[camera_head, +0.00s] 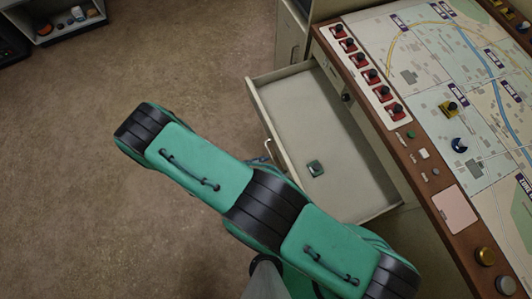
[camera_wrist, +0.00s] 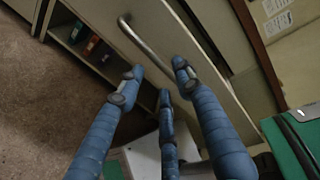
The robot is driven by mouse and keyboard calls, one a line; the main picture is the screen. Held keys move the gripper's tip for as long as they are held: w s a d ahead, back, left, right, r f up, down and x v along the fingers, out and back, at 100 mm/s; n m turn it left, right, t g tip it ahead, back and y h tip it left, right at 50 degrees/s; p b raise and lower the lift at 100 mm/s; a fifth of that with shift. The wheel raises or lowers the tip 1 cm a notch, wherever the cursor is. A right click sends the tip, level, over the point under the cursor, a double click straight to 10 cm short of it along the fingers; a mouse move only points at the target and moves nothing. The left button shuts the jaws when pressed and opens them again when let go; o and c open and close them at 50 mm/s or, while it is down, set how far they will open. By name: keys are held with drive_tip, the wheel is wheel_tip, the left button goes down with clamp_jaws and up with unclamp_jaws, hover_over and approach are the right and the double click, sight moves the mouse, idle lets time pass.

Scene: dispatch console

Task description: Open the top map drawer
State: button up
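The top map drawer (camera_head: 310,125) is pulled well out from the console. Its pale interior is visible and holds one small dark green block (camera_head: 316,168). Its bar handle (camera_head: 268,148) is on the left-facing front panel, partly covered by my green arm. In the wrist view the metal handle (camera_wrist: 146,45) runs diagonally across the pale drawer front (camera_wrist: 185,45). My gripper (camera_wrist: 155,84) has its blue fingers spread apart around the handle's lower end, with nothing clearly clamped. Whether a finger touches the handle I cannot tell. In the head view my arm hides most of the gripper.
The console top (camera_head: 400,75) with a map, red switches and knobs lies to the right. Another cabinet front (camera_head: 291,35) stands beyond the drawer. A shelf unit (camera_head: 60,22) is at the far upper left. The brown floor (camera_head: 190,60) left of the drawer is clear.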

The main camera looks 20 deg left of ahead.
wheel_tip(320, 180, up, 7)
drive_tip(key=s+a, duration=0.1)
drive_tip(key=shift+s+a+r, duration=0.2)
idle(0.4)
drive_tip(key=shift+w+r, duration=0.1)
idle(0.5)
